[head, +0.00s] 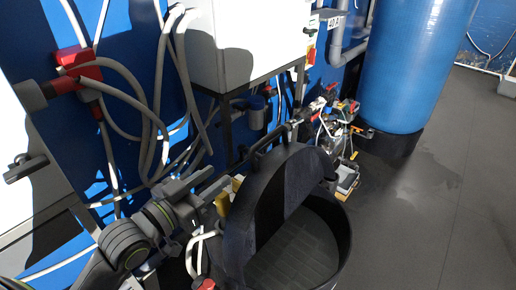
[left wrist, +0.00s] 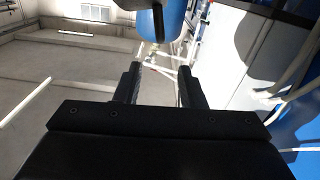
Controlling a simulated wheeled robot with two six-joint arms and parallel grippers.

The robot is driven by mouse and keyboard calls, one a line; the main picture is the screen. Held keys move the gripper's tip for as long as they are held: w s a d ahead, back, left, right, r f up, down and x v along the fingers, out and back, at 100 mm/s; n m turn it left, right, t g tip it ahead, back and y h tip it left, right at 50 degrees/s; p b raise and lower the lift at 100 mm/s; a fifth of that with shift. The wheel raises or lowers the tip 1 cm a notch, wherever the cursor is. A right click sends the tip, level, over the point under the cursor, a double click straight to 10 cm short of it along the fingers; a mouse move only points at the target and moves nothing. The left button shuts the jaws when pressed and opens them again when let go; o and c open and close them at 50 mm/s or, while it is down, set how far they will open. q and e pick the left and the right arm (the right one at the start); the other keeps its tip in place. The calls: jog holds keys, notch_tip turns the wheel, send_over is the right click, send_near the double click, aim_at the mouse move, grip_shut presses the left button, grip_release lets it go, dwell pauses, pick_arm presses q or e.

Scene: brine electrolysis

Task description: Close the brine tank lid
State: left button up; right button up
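The black brine tank (head: 345,240) stands at the bottom centre of the head view, its round mouth partly uncovered and a gridded surface visible inside. Its black lid (head: 275,195) stands raised and steeply tilted above the mouth, with a dark bar-like handle (head: 268,142) at its upper edge. My left gripper (head: 198,184) is to the left of the lid, apart from it. In the left wrist view its two fingers (left wrist: 160,88) are spread with nothing held between them. The lid cannot be made out in that view. My right gripper is not in view.
A tall blue cylinder (head: 405,65) stands behind the tank. A white cabinet (head: 245,40) and hanging grey hoses (head: 150,110) are at the back left, close to my left arm. Small cluttered equipment (head: 342,135) lies behind the lid. The floor (head: 440,200) at right is clear.

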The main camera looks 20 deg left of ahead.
aim_at(258, 143)
pick_arm(q)
jog(key=x, duration=1.3)
jog(key=shift+w+p, duration=0.3)
jog(key=shift+p, duration=0.1)
jog(key=shift+x, duration=0.75)
jog(key=shift+f, duration=0.1)
grip_shut()
